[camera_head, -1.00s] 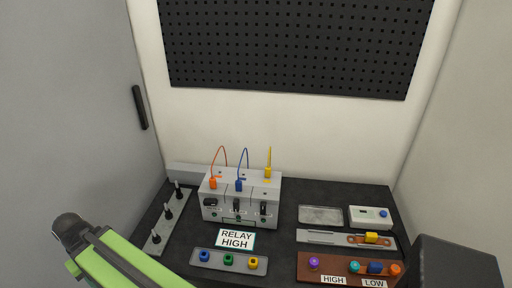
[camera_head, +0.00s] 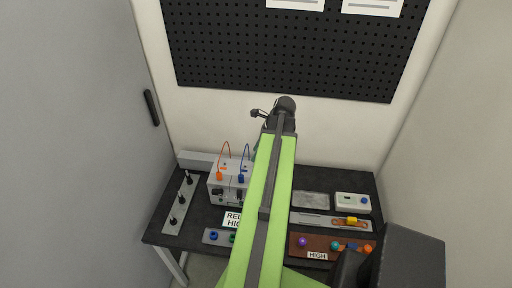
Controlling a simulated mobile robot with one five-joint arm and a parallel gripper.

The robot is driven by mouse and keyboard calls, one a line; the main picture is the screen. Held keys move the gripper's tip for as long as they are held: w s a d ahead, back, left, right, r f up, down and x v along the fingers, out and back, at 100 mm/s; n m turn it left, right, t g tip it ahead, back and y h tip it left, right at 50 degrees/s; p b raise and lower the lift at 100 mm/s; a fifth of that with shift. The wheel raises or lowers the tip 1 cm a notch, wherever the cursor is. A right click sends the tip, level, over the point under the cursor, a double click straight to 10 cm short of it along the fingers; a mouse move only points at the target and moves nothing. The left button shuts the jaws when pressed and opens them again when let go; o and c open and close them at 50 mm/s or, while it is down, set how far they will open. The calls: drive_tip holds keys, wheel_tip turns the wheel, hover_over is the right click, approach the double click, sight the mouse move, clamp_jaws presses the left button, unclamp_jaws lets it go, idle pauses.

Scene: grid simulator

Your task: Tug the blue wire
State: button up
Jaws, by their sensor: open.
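The blue wire (camera_head: 243,156) arches up from a blue plug (camera_head: 241,178) on top of the grey relay box (camera_head: 216,183). Its right side runs close to my green arm in the picture. My gripper (camera_head: 257,113) is small and dark at the far end of the arm, higher in the picture than the wire and apart from it. It is open, and I see nothing in it. An orange wire (camera_head: 224,150) with an orange plug (camera_head: 219,176) is left of the blue one. The arm hides the right part of the box and the yellow wire.
A strip with black toggles (camera_head: 179,205) stands left of the box. A partly hidden label (camera_head: 232,219) and a button strip (camera_head: 213,236) lie in front. Right are a grey tray (camera_head: 310,200), a white box (camera_head: 352,203) and a brown knob panel (camera_head: 318,242). A black pegboard (camera_head: 330,60) is behind.

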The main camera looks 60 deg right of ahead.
sight(242, 175)
drive_tip(key=b+x, duration=1.5)
drive_tip(key=x, duration=0.1)
drive_tip(key=shift+s+f, duration=0.1)
drive_tip(key=shift+f, duration=0.2)
drive_tip(key=shift+w+a+f+b, duration=0.15)
drive_tip(key=shift+w+f+b, duration=0.2)
drive_tip(key=shift+f+b, duration=0.25)
drive_tip(key=shift+r, duration=0.1)
clamp_jaws()
drive_tip(key=shift+r, duration=0.2)
drive_tip(key=shift+f, duration=0.25)
